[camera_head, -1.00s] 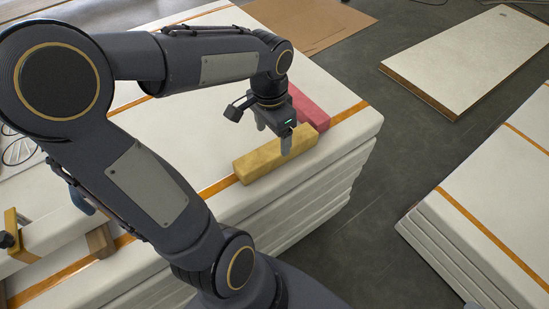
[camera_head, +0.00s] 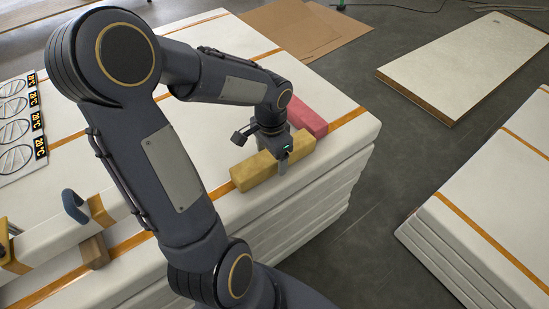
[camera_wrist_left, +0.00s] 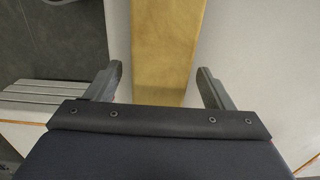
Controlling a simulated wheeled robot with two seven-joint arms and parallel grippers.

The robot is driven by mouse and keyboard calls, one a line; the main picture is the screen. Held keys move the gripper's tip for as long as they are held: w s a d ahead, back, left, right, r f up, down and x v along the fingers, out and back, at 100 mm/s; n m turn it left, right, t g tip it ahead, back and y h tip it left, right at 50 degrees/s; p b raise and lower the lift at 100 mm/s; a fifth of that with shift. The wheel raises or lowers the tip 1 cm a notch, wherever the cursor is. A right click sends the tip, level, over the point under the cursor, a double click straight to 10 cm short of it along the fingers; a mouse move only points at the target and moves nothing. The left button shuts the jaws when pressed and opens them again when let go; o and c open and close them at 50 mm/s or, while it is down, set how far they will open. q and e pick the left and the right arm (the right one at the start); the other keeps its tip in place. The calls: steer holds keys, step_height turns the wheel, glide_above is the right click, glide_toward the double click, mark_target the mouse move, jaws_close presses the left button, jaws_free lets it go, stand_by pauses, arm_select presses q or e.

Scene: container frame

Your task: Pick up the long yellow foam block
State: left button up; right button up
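The long yellow foam block (camera_head: 253,172) lies on the top white panel of a stack, near its front edge. In the left wrist view the yellow block (camera_wrist_left: 166,48) runs lengthwise between the two spread fingers, with a gap on either side. My left gripper (camera_head: 276,165) is over the block, pointing down, with a finger showing in front of its near side. In the left wrist view the left gripper (camera_wrist_left: 160,85) is open and empty. My right gripper is in neither view.
A red block (camera_head: 308,116) lies just behind the yellow one. The stack of white panels (camera_head: 345,140) has orange straps. Another stack (camera_head: 480,220) stands at the right, a flat panel (camera_head: 465,62) lies on the floor behind. Grey floor (camera_head: 365,235) between stacks is clear.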

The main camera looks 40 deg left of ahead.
arm_select(q)
steer(key=c, duration=1)
steer(key=shift+r, duration=0.15)
